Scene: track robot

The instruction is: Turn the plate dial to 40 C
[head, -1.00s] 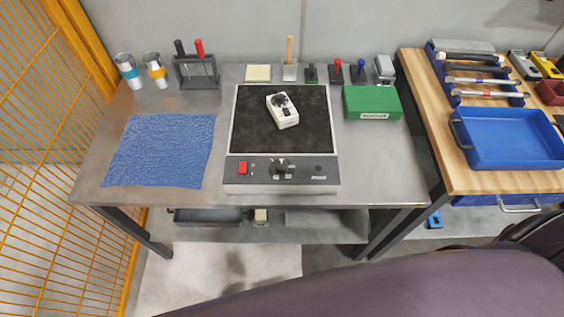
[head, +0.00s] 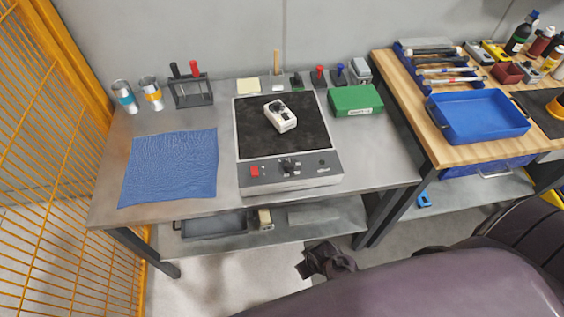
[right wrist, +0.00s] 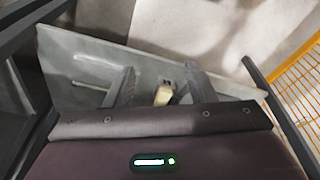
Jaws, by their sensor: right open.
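The hot plate (head: 250,189) stands on the grey metal table, with a black top and a grey front panel. The plate dial (head: 288,166) is a black knob in the middle of that panel; its pointer setting is too small to read. A red switch (head: 255,171) is to its left. A white device with a black knob (head: 281,117) lies on the plate's top. My right gripper (head: 314,265) is low in front of the table, well apart from the dial. Its spread, empty fingers show in the right wrist view (right wrist: 157,78). My left gripper is not in view.
A blue cloth (head: 170,167) lies left of the plate, and a green box (head: 355,100) stands right of its back. Below is a shelf (head: 330,213) with a dark tray and a cream block (head: 265,219). An orange mesh fence (head: 45,190) borders the left.

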